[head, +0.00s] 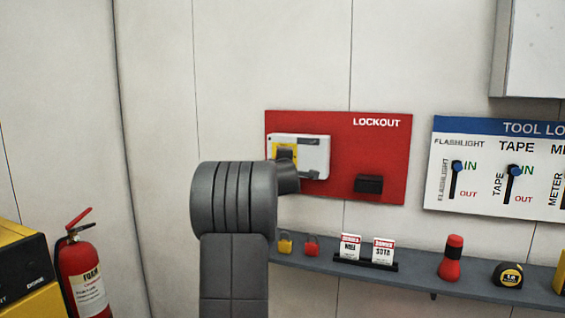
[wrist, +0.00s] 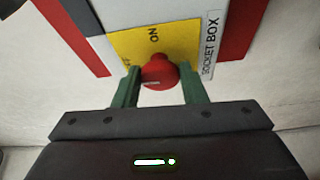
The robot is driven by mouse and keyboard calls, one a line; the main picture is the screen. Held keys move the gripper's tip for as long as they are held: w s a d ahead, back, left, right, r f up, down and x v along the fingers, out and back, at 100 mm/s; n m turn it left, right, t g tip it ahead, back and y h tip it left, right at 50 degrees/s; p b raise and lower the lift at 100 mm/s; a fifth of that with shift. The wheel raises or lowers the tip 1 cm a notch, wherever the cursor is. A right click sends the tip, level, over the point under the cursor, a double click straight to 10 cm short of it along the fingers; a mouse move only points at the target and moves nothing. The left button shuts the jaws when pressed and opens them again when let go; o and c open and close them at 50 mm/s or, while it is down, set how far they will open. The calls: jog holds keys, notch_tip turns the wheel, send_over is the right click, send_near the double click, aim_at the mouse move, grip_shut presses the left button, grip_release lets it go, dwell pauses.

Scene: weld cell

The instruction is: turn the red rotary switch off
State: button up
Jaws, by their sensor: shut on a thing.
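The red rotary switch (wrist: 158,72) shows in the wrist view as a round red knob on a yellow plate (wrist: 135,45) marked ON; a second marking is partly hidden at the left. My gripper (wrist: 160,90) has its two green fingers on either side of the knob and is shut on it. A pale line shows on the knob's lower side. In the head view the switch is hidden behind my arm; its white box (head: 318,155) shows on the red LOCKOUT board (head: 385,150).
A grey shelf (head: 340,267) below the board holds padlocks (head: 285,243), tags (head: 383,251), a red flashlight (head: 452,260) and a tape measure (head: 508,274). A tool board (head: 500,190) hangs at right. A fire extinguisher (head: 82,270) stands at lower left.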

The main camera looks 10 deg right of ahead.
jog(key=shift+n, duration=0.5)
jog(key=o, duration=1)
jog(key=b+v, duration=0.1)
jog(key=v, duration=0.6)
jog(key=b+v, duration=0.2)
jog(key=v, duration=0.4)
jog(key=shift+s+r+b, duration=0.25)
jog(key=shift+s+b, duration=0.05)
jog(key=shift+s, duration=0.1)
jog(key=shift+w, duration=0.1)
jog(key=p+x, duration=0.1)
jog(key=x, duration=0.5)
jog(key=p+x, duration=0.2)
jog(key=x, duration=0.5)
jog(key=shift+w+f+p, duration=0.2)
jog(key=shift+w+p, duration=0.1)
jog(key=shift+w, duration=0.05)
